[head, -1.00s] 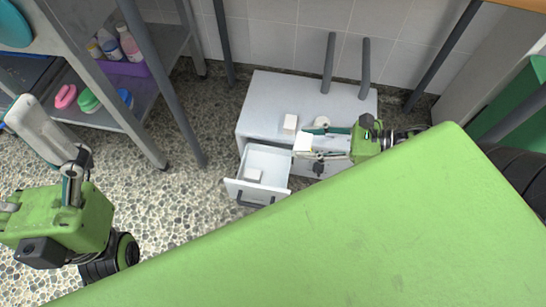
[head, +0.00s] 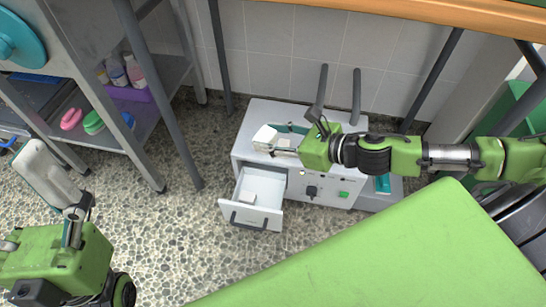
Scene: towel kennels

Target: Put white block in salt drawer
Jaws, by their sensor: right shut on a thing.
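My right gripper (head: 270,139) is shut on a white block (head: 265,134). It holds the block over the front left part of the top of a white cabinet (head: 262,112). My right gripper hides part of the cabinet top. My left gripper (head: 38,155) is at the far left over the pebbled floor, away from these things; its finger gap does not show clearly.
A green surface (head: 380,255) fills the lower right foreground. A metal shelf (head: 150,120) with bottles and coloured brushes stands at the left. Grey posts (head: 357,95) rise behind the cabinet. The floor (head: 180,225) left of the drawer is clear.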

